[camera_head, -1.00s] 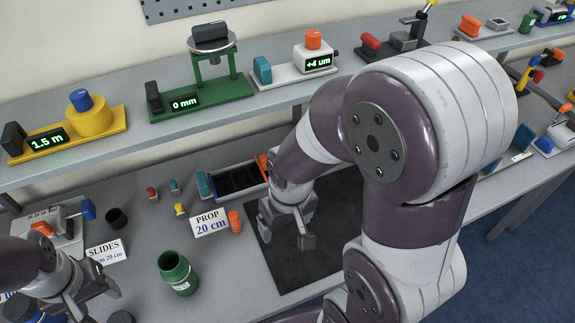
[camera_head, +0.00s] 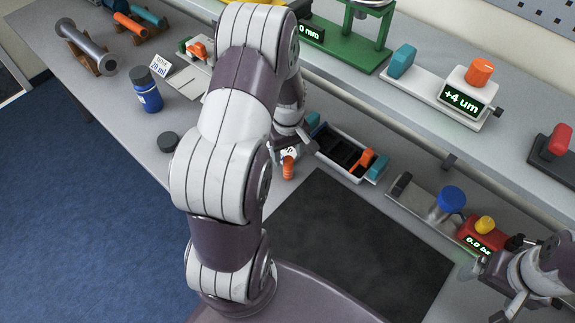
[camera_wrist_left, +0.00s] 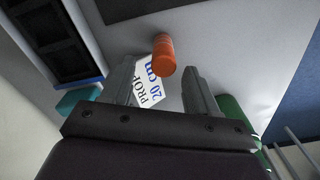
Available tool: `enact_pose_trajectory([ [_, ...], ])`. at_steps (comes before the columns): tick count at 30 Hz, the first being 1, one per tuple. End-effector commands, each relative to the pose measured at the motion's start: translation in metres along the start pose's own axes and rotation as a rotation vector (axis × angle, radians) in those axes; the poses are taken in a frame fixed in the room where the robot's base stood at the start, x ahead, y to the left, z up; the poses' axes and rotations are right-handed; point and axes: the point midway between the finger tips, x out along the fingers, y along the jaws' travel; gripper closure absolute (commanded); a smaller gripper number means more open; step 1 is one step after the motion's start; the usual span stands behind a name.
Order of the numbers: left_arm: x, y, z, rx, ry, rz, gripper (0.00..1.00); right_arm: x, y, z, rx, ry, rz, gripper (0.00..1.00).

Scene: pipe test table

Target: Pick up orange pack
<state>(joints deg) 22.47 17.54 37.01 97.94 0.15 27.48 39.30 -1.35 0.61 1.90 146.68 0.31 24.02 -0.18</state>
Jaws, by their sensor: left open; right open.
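The orange pack (camera_head: 289,168) is a small orange cylinder standing on the table by the PROP 20 cm card (camera_head: 289,152), left of the dark mat. In the left wrist view the orange pack (camera_wrist_left: 163,55) shows just beyond and between the fingertips. My left gripper (camera_head: 293,146) is open and empty, close to the pack; its fingers (camera_wrist_left: 158,68) also show in the left wrist view. Whether they touch the pack I cannot tell. My right gripper (camera_head: 492,288) is open at the lower right, far from the pack.
A tray with dark compartments (camera_head: 337,150) lies just right of the pack. The dark mat (camera_head: 355,250) is bare. A blue bottle (camera_head: 146,90) and black lid (camera_head: 168,141) stand at left. The shelf edge (camera_head: 400,115) overhangs behind. A green jar (camera_wrist_left: 236,112) is near the left gripper.

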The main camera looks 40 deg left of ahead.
Motion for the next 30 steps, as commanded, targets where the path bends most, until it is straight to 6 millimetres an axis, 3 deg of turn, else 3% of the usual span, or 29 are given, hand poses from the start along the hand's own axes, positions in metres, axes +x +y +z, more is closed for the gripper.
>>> enact_pose_trajectory([
  [9,0.05,-0.005,0.003,0.001,-0.002,-0.001,0.41,-0.014,0.0,-0.002,0.0,0.0,0.0,0.09],
  [17,0.055,-0.004,0.002,0.001,0.001,0.001,0.41,-0.013,0.0,-0.002,0.0,0.0,0.0,0.09],
  [22,0.055,-0.004,0.002,0.001,0.001,0.001,0.96,-0.013,0.0,-0.002,0.0,0.0,0.0,0.09],
  [23,0.055,-0.004,0.002,0.001,0.001,0.001,1.0,-0.013,0.0,-0.002,0.0,0.0,0.0,0.09],
  [30,0.054,-0.004,0.002,0.001,0.001,0.001,1.0,-0.013,0.0,-0.002,0.0,0.0,0.0,0.09],
])
